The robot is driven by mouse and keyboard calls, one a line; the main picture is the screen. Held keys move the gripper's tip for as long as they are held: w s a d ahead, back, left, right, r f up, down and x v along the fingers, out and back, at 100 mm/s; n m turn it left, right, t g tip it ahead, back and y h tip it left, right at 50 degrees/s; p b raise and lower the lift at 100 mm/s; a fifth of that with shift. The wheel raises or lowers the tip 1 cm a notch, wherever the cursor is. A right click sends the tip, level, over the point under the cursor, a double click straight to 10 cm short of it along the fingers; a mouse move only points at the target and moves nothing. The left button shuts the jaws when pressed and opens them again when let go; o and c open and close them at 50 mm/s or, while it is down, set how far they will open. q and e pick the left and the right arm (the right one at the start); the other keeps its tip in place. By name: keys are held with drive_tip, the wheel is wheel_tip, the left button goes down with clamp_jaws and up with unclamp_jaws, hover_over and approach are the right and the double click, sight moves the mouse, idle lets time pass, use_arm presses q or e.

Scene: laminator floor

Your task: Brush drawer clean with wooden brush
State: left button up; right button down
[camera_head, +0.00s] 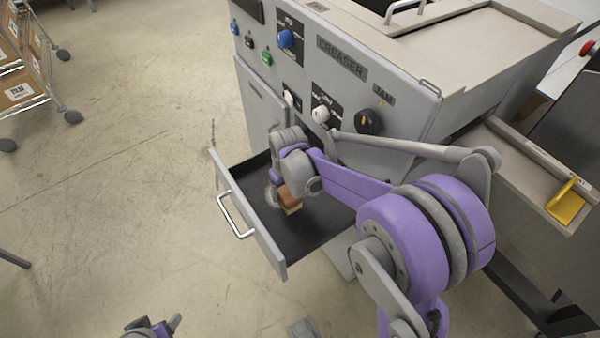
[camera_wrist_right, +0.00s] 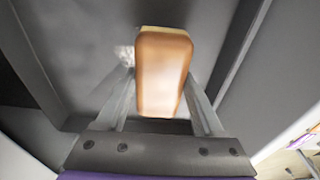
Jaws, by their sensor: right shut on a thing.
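The drawer (camera_head: 262,232) is pulled out of the grey machine, with a dark inner floor and a metal handle on its front. My right gripper (camera_head: 284,194) reaches down into it and is shut on the wooden brush (camera_head: 290,201). In the right wrist view the brush (camera_wrist_right: 163,72) is an orange-brown block with a paler end between the two fingers. A whitish speckled patch (camera_wrist_right: 125,53) shows beside the brush on the dark drawer floor. The brush's bristles are hidden. My left gripper (camera_head: 154,328) is at the bottom edge, partly cut off, away from the drawer.
The machine (camera_head: 335,60) with knobs and a "CREASER" label rises behind the drawer. A yellow-handled item (camera_head: 567,203) lies on a side ledge at right. A wheeled cart with boxes (camera_head: 20,92) stands at upper left. The floor left of the drawer is clear.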

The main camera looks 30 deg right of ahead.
drive_tip(key=shift+s+r+p, duration=0.1)
drive_tip(key=shift+r+p, duration=1.2)
drive_tip(key=shift+r, duration=0.85)
